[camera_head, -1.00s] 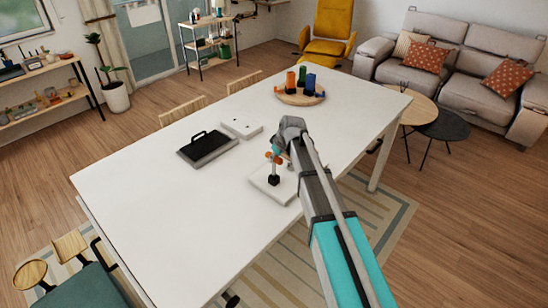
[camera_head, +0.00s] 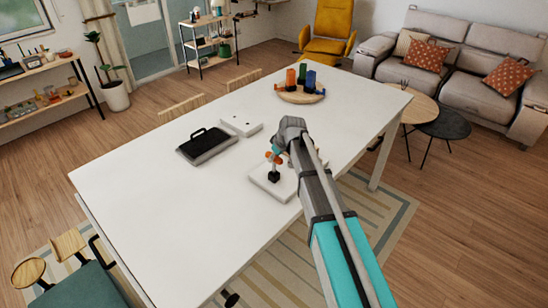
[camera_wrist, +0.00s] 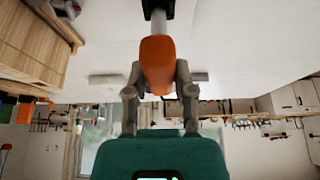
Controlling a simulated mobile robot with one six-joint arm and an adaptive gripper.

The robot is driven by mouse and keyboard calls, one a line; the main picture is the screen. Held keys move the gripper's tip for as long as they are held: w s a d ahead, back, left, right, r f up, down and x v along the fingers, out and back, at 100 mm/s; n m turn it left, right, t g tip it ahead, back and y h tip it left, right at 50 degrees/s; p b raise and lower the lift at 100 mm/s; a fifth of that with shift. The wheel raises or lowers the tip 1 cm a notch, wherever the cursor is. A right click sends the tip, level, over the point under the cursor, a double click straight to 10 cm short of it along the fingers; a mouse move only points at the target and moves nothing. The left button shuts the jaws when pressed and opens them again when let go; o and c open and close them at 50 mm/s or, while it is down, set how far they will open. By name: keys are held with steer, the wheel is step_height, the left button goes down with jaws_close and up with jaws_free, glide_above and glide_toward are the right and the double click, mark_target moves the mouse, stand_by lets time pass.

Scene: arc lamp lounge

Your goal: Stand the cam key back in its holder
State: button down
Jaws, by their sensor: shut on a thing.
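My gripper (camera_wrist: 157,80) is shut on an orange handle (camera_wrist: 157,62), which I take to be the cam key's. A black part (camera_wrist: 156,12) extends from the handle's far end in the wrist view. In the head view my gripper (camera_head: 275,153) is above a white square plate (camera_head: 262,186) near the table's front edge. A black upright piece (camera_head: 273,177) shows between the orange part and the plate. I cannot tell whether it belongs to the key or the plate, or whether they touch. Another white plate (camera_head: 240,127) with small dark marks lies farther back.
The white table (camera_head: 150,210) has wide bare areas on its left. A black case with a handle (camera_head: 207,145) lies beside the farther plate. A round wooden tray (camera_head: 298,98) holds orange, green and blue pieces at the back. Chairs stand along the far side.

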steer(key=shift+f, duration=0.1)
steer(key=shift+c, duration=1.9)
jaws_free()
step_height(320, 180, up, 9)
steer(key=p, duration=0.9)
steer(key=shift+d+f+m, duration=0.25)
steer(key=shift+d+m, duration=0.1)
steer(key=shift+m, duration=0.05)
steer(key=w+d+f+m+g+h+b, duration=0.1)
steer(key=d+f+m+h+b, duration=0.3)
steer(key=d+m, duration=0.7)
steer(key=w+d+f+m+g+h+b, duration=0.1)
steer(key=d+f+m+h+b, duration=0.3)
steer(key=d+m, duration=0.7)
steer(key=w+m+b, duration=0.1)
steer(key=m, duration=0.2)
steer(key=shift+w+d+f+h, duration=0.15)
steer(key=shift+d+f+h, duration=0.15)
steer(key=shift+d, duration=0.1)
